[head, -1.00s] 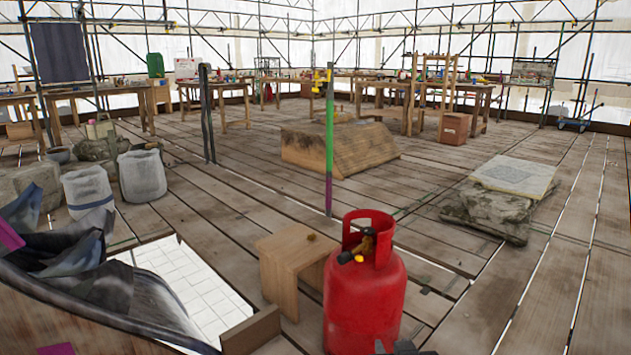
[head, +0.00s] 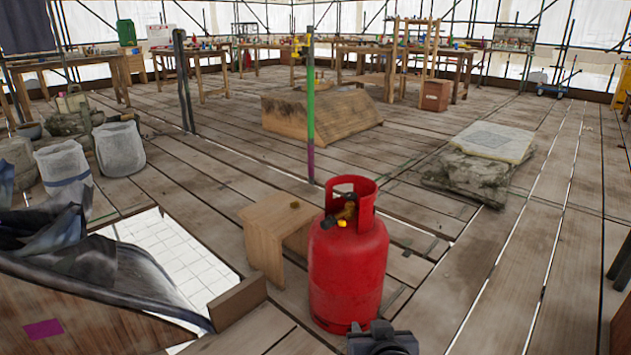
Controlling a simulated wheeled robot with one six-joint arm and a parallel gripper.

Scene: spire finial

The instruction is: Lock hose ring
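A red gas cylinder (head: 348,270) stands upright on the plank floor in the centre front. A dark part of my arm (head: 383,339) shows at the bottom edge, in front of and right of the cylinder's base. No fingers can be made out, and nothing visible is held.
A floor opening with a white tiled surface (head: 165,255) lies at the left, beside crumpled dark sheeting (head: 110,265). A green and purple post (head: 310,115) stands behind the stool. A stone slab (head: 490,142) lies at the right. The planks right of the cylinder are clear.

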